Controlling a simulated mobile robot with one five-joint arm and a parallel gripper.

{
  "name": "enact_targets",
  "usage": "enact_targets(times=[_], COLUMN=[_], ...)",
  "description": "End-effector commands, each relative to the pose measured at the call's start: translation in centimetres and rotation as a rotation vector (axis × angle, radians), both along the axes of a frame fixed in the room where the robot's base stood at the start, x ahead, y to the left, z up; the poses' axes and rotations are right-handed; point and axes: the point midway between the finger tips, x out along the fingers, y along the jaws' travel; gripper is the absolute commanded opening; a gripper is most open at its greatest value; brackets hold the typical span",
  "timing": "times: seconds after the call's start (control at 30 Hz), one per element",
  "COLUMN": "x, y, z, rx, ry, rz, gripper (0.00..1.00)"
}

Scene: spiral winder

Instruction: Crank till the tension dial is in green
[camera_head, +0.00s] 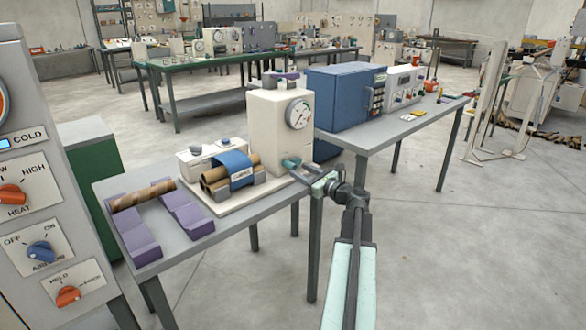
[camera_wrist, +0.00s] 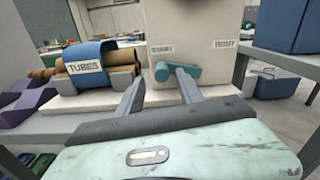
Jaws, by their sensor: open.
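The winder (camera_head: 266,130) is a cream upright box on a base plate at the table's right end. Its round tension dial (camera_head: 298,113) faces right in the head view; the needle and colour zones are too small to read. A teal crank (camera_head: 291,163) sticks out low on the box, and its rounded teal end (camera_wrist: 162,72) also shows in the wrist view. My gripper (camera_wrist: 160,78) is open, with its two grey fingers pointing at the crank, one tip on each side of the teal end. I cannot tell whether they touch it.
Brown tubes under a blue band labelled TUBES (camera_wrist: 86,67) sit left of the winder. Purple cradles (camera_head: 186,214) with a brown tube (camera_head: 142,195) lie further left. A blue cabinet (camera_head: 340,95) stands on the right-hand table.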

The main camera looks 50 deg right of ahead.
Motion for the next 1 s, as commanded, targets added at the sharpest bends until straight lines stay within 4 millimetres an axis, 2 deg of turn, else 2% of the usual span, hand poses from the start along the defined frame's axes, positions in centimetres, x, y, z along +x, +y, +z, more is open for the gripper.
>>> enact_targets(times=[0.1, 0.23, 0.57, 0.63, 0.73, 1.0], x=[2.3, 3.9, 4.4, 4.4, 4.3, 4.3], y=[-0.5, -0.7, -0.8, -0.8, -0.8, -0.8], z=[0.0, 0.0, 0.0, 0.0, 0.0, 0.0], rx=[0.000, 0.000, 0.000, 0.000, 0.000, 0.000], ry=[0.000, 0.000, 0.000, 0.000, 0.000, 0.000], rz=[-0.001, -0.004, -0.008, -0.008, -0.008, -0.009], gripper=[0.44, 0.44, 0.44, 0.30, 0.02, 0.00])
